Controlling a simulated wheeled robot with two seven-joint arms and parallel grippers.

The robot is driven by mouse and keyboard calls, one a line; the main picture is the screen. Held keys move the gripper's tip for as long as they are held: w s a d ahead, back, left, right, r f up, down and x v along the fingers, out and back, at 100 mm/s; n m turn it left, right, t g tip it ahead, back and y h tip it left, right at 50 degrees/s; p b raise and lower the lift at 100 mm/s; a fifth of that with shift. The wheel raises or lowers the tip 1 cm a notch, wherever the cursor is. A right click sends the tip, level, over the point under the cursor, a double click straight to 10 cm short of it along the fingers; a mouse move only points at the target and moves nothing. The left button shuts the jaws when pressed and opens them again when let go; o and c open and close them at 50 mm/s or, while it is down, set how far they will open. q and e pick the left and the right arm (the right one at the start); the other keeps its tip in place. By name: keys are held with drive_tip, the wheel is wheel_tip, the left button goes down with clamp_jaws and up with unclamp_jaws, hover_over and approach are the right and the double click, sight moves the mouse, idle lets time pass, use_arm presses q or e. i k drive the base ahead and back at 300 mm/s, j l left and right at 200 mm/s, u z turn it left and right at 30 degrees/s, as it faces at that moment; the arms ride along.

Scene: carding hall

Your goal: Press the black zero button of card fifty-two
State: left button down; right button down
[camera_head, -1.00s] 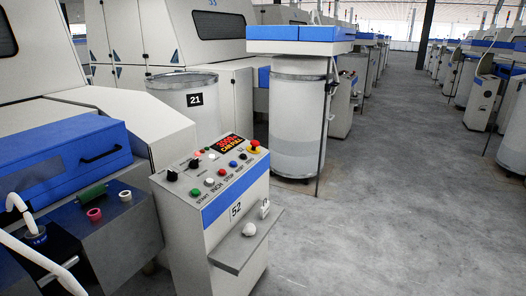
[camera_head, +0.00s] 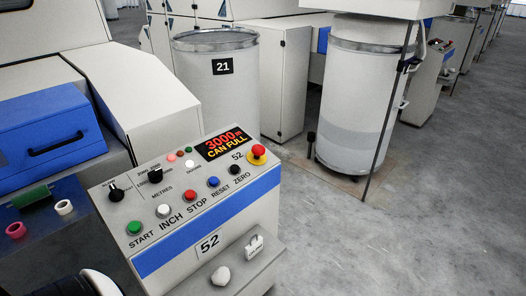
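The control panel of card fifty-two (camera_head: 205,232) stands at the lower middle, with "52" on its front and top. Its black zero button (camera_head: 235,169) is at the right end of a row, above the label "ZERO". Left of it are the blue reset (camera_head: 213,182), red stop (camera_head: 190,196), white inch (camera_head: 163,211) and green start (camera_head: 134,227) buttons. The display (camera_head: 224,143) reads "3000 m CAN FULL". Neither of my grippers shows; a black and white part at the bottom left edge may be my arm. Nothing covers the zero button.
A red mushroom button on a yellow collar (camera_head: 258,154) sits just right of the zero button. Two black knobs (camera_head: 116,193) are at the panel's left. A shelf (camera_head: 245,270) juts from the front with a white lump on it. Can 21 (camera_head: 219,100) stands behind. Floor at right is clear.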

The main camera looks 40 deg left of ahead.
sight(235, 169)
drive_tip(key=i+l+u, duration=0.1)
drive_tip(key=i+u, duration=0.4)
drive_tip(key=i+l+u, duration=0.3)
drive_tip(key=i+u, duration=0.15)
drive_tip(key=i+l+u, duration=0.25)
drive_tip(key=u, duration=0.25)
drive_tip(key=i+l+u, duration=0.25)
drive_tip(key=l+u, duration=0.2)
drive_tip(key=i+l+u, duration=0.15)
drive_tip(key=l+u, duration=0.8)
drive_tip(key=i+j, duration=0.05)
